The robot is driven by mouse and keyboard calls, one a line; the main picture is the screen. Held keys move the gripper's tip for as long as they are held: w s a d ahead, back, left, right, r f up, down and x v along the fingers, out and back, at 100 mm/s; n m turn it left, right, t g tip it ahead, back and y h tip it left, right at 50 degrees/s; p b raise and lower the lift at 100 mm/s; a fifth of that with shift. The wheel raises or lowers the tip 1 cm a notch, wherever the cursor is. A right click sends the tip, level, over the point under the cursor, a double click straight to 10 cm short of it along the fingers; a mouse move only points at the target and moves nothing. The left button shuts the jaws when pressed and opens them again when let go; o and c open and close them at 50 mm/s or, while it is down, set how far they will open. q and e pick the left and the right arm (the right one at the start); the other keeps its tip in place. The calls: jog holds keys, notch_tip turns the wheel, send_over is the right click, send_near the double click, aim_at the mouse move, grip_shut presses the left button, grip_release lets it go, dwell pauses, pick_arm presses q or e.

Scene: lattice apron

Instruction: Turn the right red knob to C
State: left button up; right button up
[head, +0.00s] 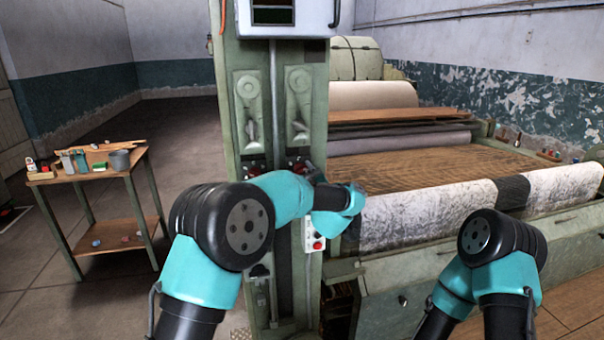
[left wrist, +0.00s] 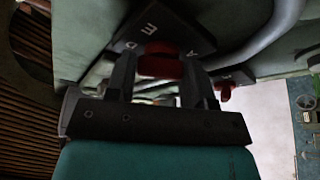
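The right red knob (head: 298,166) is on the green machine column, partly hidden behind my left arm. In the left wrist view this red knob (left wrist: 160,66) sits between the two fingers of my left gripper (left wrist: 160,75), with no clear gap on either side. A dark letter plate (left wrist: 150,30) behind it shows E, A and what looks like a D; its other letters and the knob's pointing direction are hidden. The left red knob (head: 254,170) is beside it, also seen in the left wrist view (left wrist: 223,91). My right gripper is out of view.
A white box with a red button (head: 317,244) is below the knobs. Metal levers (head: 300,105) are above them. A small wooden table (head: 90,172) with cups and tools stands at the left. The loom's slatted apron (head: 405,168) lies to the right.

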pick_arm(q)
jog(key=c, duration=0.4)
jog(key=shift+n, duration=0.5)
jog(key=n+g, duration=0.1)
jog(key=n, duration=0.2)
jog(key=n+g+y, duration=0.1)
jog(key=n, duration=0.2)
jog(key=shift+g+y, duration=0.3)
jog(key=shift+g, duration=0.1)
jog(key=n+g, duration=0.1)
jog(key=n, duration=0.2)
jog(key=n+g, duration=0.1)
jog(key=n, duration=0.2)
jog(key=shift+d+n, duration=0.1)
jog(key=shift+n, duration=0.2)
jog(key=o, duration=0.9)
jog(key=shift+r, duration=0.1)
